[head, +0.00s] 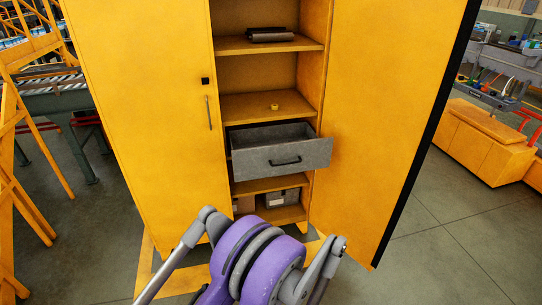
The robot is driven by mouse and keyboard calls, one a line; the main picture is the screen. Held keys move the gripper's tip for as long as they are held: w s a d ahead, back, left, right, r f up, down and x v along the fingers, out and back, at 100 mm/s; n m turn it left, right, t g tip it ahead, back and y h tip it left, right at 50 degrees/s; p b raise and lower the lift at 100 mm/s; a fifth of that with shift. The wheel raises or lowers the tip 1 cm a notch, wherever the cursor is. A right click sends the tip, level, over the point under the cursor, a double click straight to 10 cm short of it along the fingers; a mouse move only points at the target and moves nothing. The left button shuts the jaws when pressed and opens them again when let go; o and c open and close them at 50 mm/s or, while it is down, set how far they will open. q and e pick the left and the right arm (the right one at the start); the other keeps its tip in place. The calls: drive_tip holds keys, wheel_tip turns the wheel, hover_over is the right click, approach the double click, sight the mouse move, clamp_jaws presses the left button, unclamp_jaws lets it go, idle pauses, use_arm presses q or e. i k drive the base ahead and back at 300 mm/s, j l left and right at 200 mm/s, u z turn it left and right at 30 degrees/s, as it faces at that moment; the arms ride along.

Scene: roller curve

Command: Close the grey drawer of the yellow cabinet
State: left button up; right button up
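The yellow cabinet (145,110) stands in front of me, with its left door shut and its right door (395,110) swung open. The grey drawer (308,152) is pulled out from the middle of the open half, and its inside shows from above. A black handle (285,161) is on its front. The drawer looks empty, though its near inside is hidden by the front panel. Neither gripper can be made out. Purple and grey parts of my own body fill the bottom middle, below the drawer and apart from it in the picture.
A dark folded item (270,34) lies on an upper shelf and a small yellow object (274,106) on the shelf above the drawer. Boxes (283,198) sit below. A green conveyor frame (60,105) stands left, a workbench (490,140) right. Floor at right is clear.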

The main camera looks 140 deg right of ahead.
sight(263, 151)
drive_tip(key=k+z, duration=0.1)
drive_tip(key=z, duration=0.25)
drive_tip(key=k+z, duration=0.1)
drive_tip(key=z, duration=0.3)
drive_tip(key=k+l+z, duration=0.1)
drive_tip(key=z, duration=3.7)
drive_tip(key=i+l+z, duration=0.25)
drive_tip(key=i, duration=0.6)
drive_tip(key=l+z, duration=0.05)
